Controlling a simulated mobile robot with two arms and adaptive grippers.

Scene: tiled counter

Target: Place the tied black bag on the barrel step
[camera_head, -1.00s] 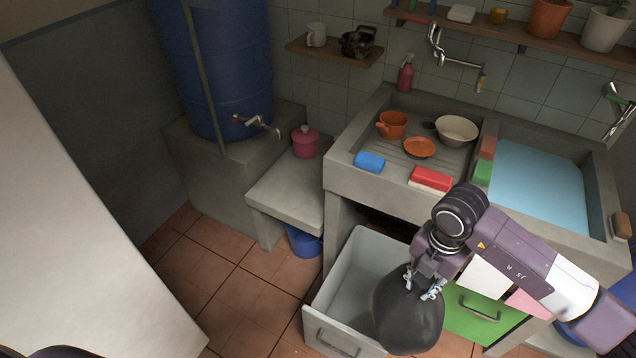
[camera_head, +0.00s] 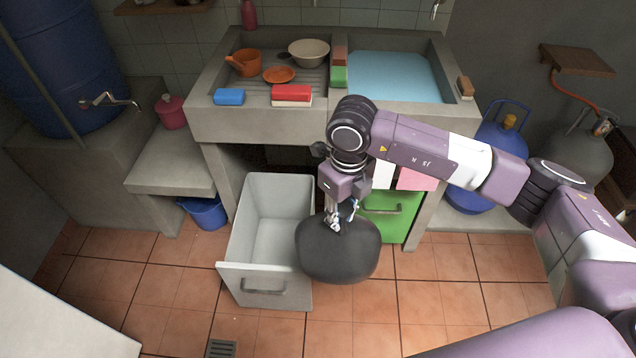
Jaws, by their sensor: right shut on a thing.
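The tied black bag (camera_head: 338,254) hangs from my right gripper (camera_head: 338,218), which is shut on its tied top. The bag is in front of the sink unit, just right of the open grey drawer (camera_head: 264,284), and overlaps the drawer's right side in the picture. I cannot tell whether they touch. The blue barrel (camera_head: 60,70) stands at the upper left on a concrete base. The low concrete step (camera_head: 170,172) juts out beside it, with a pink lidded pot (camera_head: 172,112) at its back and its front part bare. My left gripper is not in view.
A blue bucket (camera_head: 207,213) stands on the floor under the step's right side. A blue gas cylinder (camera_head: 490,165) stands at right. The tiled floor (camera_head: 170,255) at left is mostly clear.

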